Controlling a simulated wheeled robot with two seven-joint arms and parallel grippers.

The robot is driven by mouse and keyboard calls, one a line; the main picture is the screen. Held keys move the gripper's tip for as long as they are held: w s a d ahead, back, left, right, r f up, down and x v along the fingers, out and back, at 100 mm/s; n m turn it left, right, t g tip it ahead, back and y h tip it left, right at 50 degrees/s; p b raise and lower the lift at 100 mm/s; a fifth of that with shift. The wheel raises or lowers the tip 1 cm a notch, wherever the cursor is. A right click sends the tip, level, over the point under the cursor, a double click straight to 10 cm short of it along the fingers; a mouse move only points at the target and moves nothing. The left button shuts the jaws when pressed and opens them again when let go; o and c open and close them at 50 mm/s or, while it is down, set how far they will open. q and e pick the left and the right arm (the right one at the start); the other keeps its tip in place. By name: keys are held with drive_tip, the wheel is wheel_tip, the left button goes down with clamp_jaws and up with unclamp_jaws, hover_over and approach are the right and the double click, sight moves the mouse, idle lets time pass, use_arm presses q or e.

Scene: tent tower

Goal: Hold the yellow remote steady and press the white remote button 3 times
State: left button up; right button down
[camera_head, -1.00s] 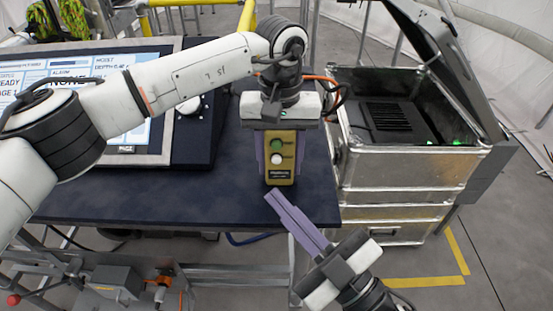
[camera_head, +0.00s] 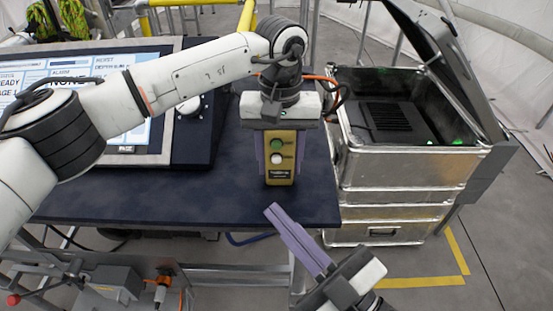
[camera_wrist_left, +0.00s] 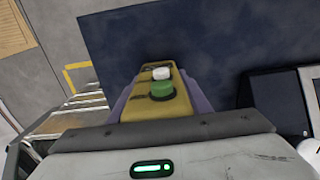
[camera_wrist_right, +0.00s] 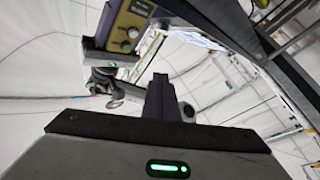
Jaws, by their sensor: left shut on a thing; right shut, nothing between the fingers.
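The yellow remote (camera_head: 280,176) hangs upright in my left gripper (camera_head: 279,150), whose purple fingers are shut on its two sides. Its green button (camera_head: 277,144) is above the white button (camera_head: 277,159), both facing the head camera. In the left wrist view the remote (camera_wrist_left: 150,105) shows the white button (camera_wrist_left: 161,73) beyond the green button (camera_wrist_left: 162,91). My right gripper (camera_head: 270,210) is shut and empty, below the remote and apart from it, its fingers pointing up and left. In the right wrist view the remote (camera_wrist_right: 127,25) is up and left of the fingers (camera_wrist_right: 160,85).
A dark table (camera_head: 130,200) lies behind and below the remote. A large screen panel (camera_head: 110,90) stands on it at left. An open metal case (camera_head: 410,165) stands at the right, close to the table. Floor near my right gripper is clear.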

sight(277, 160)
drive_tip(key=shift+s, duration=0.5)
drive_tip(key=shift+w, duration=4.45)
drive_tip(key=shift+w+r, duration=0.1)
drive_tip(key=shift+w, duration=0.3)
